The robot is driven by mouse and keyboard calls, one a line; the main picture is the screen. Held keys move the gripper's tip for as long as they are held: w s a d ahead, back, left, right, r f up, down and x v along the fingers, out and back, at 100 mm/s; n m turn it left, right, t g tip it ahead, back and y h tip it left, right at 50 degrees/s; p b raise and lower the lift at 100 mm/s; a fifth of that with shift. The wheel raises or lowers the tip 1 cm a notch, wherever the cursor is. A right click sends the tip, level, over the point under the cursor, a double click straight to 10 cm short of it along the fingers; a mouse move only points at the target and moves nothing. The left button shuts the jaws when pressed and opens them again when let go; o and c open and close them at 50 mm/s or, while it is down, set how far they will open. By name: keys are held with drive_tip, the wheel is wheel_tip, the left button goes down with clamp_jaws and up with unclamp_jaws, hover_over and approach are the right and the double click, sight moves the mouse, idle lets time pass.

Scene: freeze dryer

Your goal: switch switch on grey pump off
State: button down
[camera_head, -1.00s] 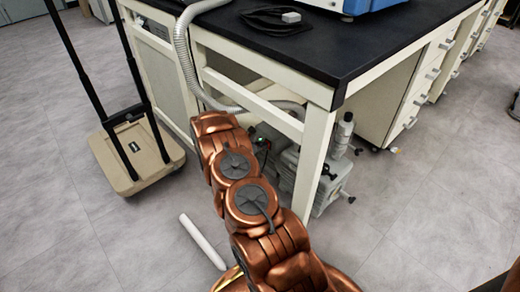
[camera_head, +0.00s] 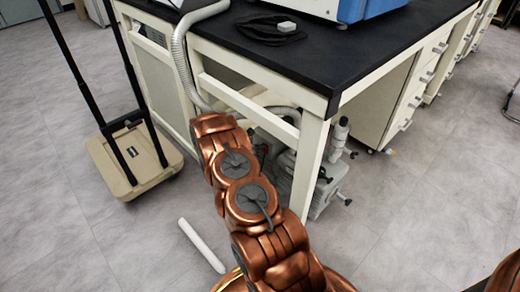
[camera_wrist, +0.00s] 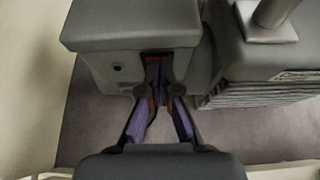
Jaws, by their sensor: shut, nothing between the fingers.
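The grey pump (camera_head: 325,199) stands on the floor under the bench, partly hidden by the bench leg and my arm in the head view. In the wrist view, its grey housing (camera_wrist: 130,22) fills the top. A dark recess with a red edge, which looks like the switch (camera_wrist: 157,54), sits in the housing's near face. My gripper (camera_wrist: 157,70) is shut and empty, with its fingertips right at this recess. The fingertips cover most of the switch, so its position and exact contact cannot be told. In the head view the switch is not visible.
The black-topped bench (camera_head: 310,62) stands over the pump, and its front leg (camera_head: 310,165) is close to my arm. A ribbed hose (camera_head: 180,50) runs down beside the bench. A beige cart (camera_head: 135,160) and a white rod (camera_head: 202,245) are on the left floor.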

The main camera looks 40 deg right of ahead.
drive_tip(key=shift+r, duration=0.45)
drive_tip(key=shift+a, duration=0.1)
drive_tip(key=p+v, duration=0.4)
drive_tip(key=v, duration=0.9)
drive_tip(key=shift+r, duration=0.45)
